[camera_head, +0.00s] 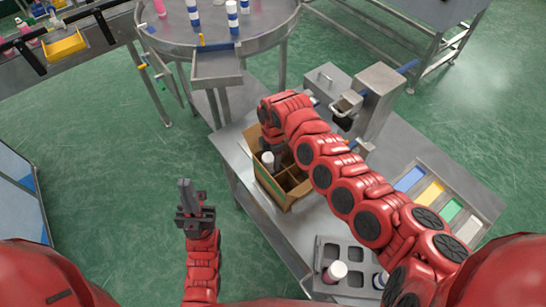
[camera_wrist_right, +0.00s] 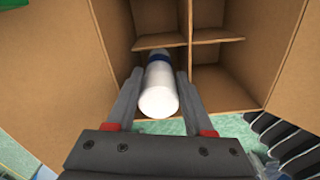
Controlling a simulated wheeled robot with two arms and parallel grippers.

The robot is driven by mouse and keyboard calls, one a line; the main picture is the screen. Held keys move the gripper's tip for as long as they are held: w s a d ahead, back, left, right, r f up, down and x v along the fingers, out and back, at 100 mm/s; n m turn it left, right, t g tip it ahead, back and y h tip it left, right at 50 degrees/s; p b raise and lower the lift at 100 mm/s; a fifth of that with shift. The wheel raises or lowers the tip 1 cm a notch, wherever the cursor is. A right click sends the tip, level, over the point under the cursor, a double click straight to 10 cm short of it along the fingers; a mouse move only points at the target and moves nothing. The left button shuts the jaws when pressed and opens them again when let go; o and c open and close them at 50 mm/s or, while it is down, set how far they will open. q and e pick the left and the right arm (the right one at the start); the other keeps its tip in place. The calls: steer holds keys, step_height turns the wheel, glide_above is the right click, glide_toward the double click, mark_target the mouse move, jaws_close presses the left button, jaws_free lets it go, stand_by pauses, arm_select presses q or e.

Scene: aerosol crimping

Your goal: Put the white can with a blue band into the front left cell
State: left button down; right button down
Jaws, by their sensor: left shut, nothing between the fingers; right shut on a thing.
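The white can with a blue band (camera_wrist_right: 161,88) is between the fingers of my right gripper (camera_wrist_right: 160,100). Its plain white end faces the right wrist camera and its blue band is farther off, over the box's cells. In the head view the white top of a can (camera_head: 267,157), apparently this one, shows at the left part of the cardboard box (camera_head: 293,197). My right arm hides part of the box there. I cannot tell whether the can touches the cell floor. My left gripper (camera_head: 186,195) is shut and empty, left of the table.
A grey tray (camera_head: 322,250) holds a white can (camera_head: 335,271) and another partly hidden can (camera_head: 380,281). Coloured bins (camera_head: 430,194) lie at right. A metal machine (camera_head: 375,95) stands behind the box. A round table (camera_head: 265,35) with several cans is farther back.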

steer(key=shift+c, duration=1)
jaws_free()
steer(key=shift+r, duration=0.15)
